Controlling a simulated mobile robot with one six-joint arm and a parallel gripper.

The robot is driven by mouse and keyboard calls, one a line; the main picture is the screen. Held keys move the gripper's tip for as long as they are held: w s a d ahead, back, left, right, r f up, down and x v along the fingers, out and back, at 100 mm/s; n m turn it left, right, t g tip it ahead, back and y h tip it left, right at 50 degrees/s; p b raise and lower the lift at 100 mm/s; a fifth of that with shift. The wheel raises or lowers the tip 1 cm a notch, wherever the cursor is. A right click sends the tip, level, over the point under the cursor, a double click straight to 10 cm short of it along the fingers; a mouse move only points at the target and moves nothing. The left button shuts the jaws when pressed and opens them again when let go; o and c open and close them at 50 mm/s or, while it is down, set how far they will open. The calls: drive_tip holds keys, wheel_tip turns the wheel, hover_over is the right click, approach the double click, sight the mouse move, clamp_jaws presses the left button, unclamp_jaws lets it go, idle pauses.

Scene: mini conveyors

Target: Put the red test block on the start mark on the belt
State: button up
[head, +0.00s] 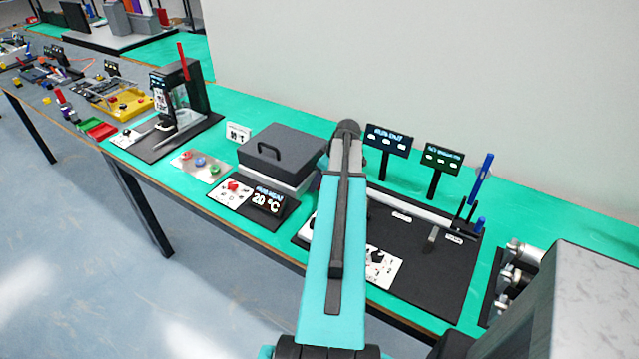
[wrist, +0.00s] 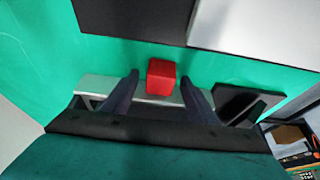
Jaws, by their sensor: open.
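The red test block (wrist: 162,75) shows in the wrist view just ahead of and between the fingertips of my gripper (wrist: 163,82). The fingers are apart, with a gap on each side of the block. The block is at a pale grey strip (wrist: 150,98); I cannot tell whether it rests on it or stands beside it. In the head view my arm hides the block and my gripper. The belt (head: 415,212) runs from behind my arm to the right on a black board. The start mark cannot be made out.
Two dark display signs (head: 388,139) (head: 442,158) stand behind the belt. A blue pen-like post (head: 482,179) rises at its right end. A grey lidded box (head: 282,155) stands left of my arm. Metal cylinders (head: 520,262) stand at the right.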

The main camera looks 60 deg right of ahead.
drive_tip(key=shift+c, duration=0.3)
drive_tip(key=c, duration=1.2)
drive_tip(key=shift+r, duration=0.1)
wheel_tip(320, 180, up, 18)
drive_tip(key=b, duration=0.4)
idle(0.7)
